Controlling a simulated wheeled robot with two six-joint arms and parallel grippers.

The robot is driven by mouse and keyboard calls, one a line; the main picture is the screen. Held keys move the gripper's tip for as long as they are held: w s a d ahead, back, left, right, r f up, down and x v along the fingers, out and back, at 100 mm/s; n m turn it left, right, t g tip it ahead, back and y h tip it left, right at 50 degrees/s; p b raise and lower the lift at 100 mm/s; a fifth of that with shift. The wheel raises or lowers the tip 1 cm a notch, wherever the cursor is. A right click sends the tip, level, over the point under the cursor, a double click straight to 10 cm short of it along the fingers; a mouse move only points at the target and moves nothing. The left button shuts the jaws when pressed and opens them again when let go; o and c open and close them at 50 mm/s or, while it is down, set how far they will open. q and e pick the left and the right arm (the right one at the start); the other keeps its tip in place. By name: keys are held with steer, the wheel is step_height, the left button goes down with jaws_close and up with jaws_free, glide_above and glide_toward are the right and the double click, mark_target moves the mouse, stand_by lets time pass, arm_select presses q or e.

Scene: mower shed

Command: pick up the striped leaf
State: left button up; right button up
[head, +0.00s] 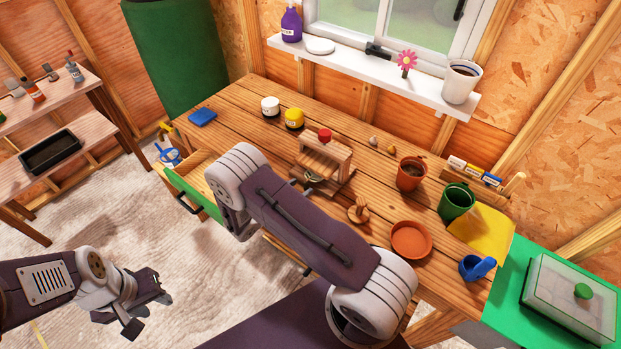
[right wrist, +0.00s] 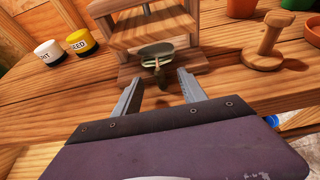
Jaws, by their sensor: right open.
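A small grey-green, cupped piece (right wrist: 156,52) with a short stem-like part lies at the front of the wooden press (right wrist: 150,36). It may be the striped leaf, but I cannot make out stripes. In the head view a small greenish piece (head: 313,178) shows at the foot of the press (head: 326,158), partly hidden by my right arm. My right gripper (right wrist: 157,88) is open and empty, its two fingers pointing at the piece and apart from it. My left gripper (head: 146,302) is open and empty above the floor.
A wooden stamp-like piece (head: 358,210), a terracotta saucer (head: 411,240), a brown pot (head: 411,173) and a green pot (head: 456,201) stand right of the press. White (head: 270,107) and yellow (head: 294,119) jars stand behind left. An open drawer (head: 190,190) juts out at left.

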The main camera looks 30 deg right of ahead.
mark_target(314, 176)
steer(key=x, duration=0.3)
steer(key=shift+a+r, duration=0.1)
steer(key=shift+a, duration=0.1)
steer(key=c, duration=0.3)
jaws_close()
